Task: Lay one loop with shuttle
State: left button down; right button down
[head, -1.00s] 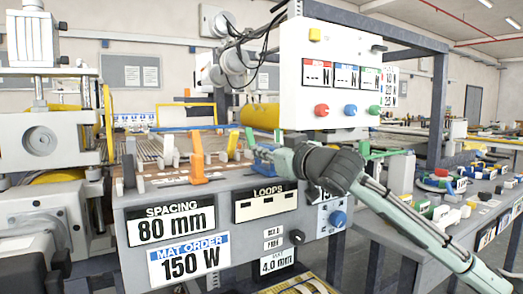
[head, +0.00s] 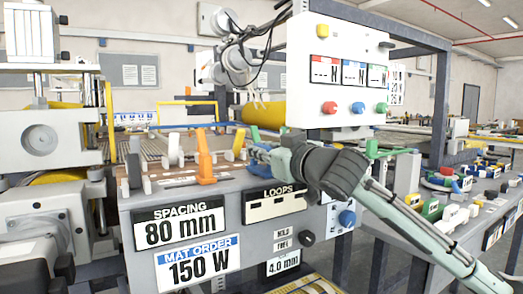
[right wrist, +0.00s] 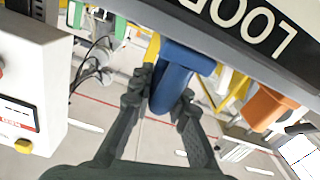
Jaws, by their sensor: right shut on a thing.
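The blue shuttle (right wrist: 176,72) is between the two dark fingers of my right gripper (right wrist: 158,104) in the right wrist view. The gripper is shut on it. In the head view my right gripper (head: 262,152) reaches in from the right, above the front edge of the mesh bench (head: 165,190), behind the LOOPS panel (head: 268,204). There the gripper and arm largely hide the shuttle. An orange upright piece (head: 205,160) stands left of the gripper, apart from it; it also shows in the right wrist view (right wrist: 262,106). My left gripper is not in view.
A white control box (head: 335,75) with red, blue and green knobs hangs above my right arm. White and green upright pieces stand along the bench. A rolling machine (head: 45,130) fills the left side. A side table (head: 470,215) with several coloured parts is at the right.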

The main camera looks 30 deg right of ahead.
jog(key=c, duration=1.5)
grip_release()
jog(key=shift+a, duration=0.3)
jog(key=shift+s+d, duration=0.15)
jog(key=shift+s, duration=3.6)
